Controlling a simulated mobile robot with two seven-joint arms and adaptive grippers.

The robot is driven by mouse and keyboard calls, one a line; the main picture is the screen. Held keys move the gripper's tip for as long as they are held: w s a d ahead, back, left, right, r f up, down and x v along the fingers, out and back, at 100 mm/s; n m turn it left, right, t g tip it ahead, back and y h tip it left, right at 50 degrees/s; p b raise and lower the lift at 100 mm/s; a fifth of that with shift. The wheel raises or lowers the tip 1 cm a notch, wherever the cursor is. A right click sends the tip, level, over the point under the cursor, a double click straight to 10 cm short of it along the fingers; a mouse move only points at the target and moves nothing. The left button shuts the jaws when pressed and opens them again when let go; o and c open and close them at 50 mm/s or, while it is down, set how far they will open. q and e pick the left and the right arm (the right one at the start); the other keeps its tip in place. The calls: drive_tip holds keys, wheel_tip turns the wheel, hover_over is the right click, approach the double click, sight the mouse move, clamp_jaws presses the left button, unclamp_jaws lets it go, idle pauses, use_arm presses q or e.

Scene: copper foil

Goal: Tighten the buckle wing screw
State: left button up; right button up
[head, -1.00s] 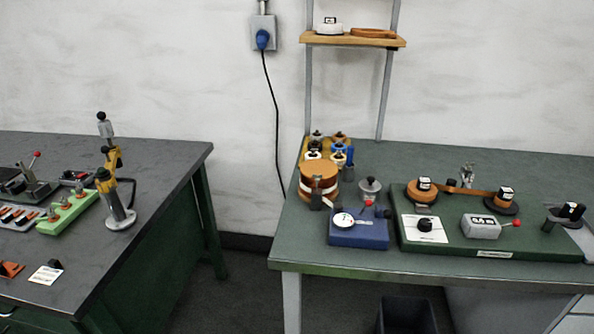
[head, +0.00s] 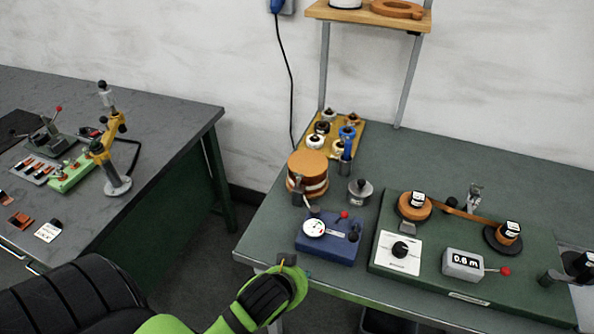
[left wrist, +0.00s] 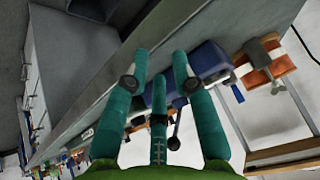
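A copper-coloured coil (head: 307,164) with a pale strap around it stands on the green bench's left side. A dark grey buckle (head: 297,192) sits on the strap at the coil's front. The wing screw is too small to make out clearly in the head view. In the left wrist view the coil (left wrist: 286,62) and the buckle (left wrist: 262,58) show at the upper right. My left gripper (head: 290,264) is at the bench's front edge, before the coil and apart from it. In the left wrist view its teal fingers (left wrist: 162,68) are spread and empty. My right gripper is not in view.
A blue device with a dial (head: 340,247) stands between my left gripper and the coil. A grey knobbed weight (head: 360,192) stands right of the coil. A yellow tray (head: 351,133) with several spools is behind. A green winding board (head: 430,262) fills the right.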

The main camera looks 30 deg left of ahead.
use_arm(q)
drive_tip(key=w+d+r+m+t+h, duration=0.1)
drive_tip(key=w+d+r+m+t, duration=0.15)
drive_tip(key=w+r+t, duration=1.15)
drive_tip(key=w+d+r+m+g+h, duration=0.4)
drive_tip(key=d+r+m+h, duration=0.1)
drive_tip(key=d+m+h, duration=0.25)
drive_tip(key=w+d+r+m+g+h, duration=0.4)
drive_tip(key=w+d+r+m+h, duration=0.15)
drive_tip(key=d+m+h, duration=0.2)
drive_tip(key=n+g+y, duration=0.3)
drive_tip(key=g+y, duration=1)
drive_tip(key=y, duration=0.2)
approach(299, 180)
drive_tip(key=shift+w+a+r, duration=0.15)
drive_tip(key=shift+w+a, duration=0.15)
drive_tip(key=shift+w, duration=0.05)
drive_tip(key=shift+s+f+p, duration=0.1)
drive_tip(key=shift+f+p, duration=0.2)
drive_tip(key=shift+p, duration=0.1)
wheel_tip(299, 180, down, 5)
drive_tip(key=shift+p, duration=1)
drive_tip(key=shift+f, duration=0.65)
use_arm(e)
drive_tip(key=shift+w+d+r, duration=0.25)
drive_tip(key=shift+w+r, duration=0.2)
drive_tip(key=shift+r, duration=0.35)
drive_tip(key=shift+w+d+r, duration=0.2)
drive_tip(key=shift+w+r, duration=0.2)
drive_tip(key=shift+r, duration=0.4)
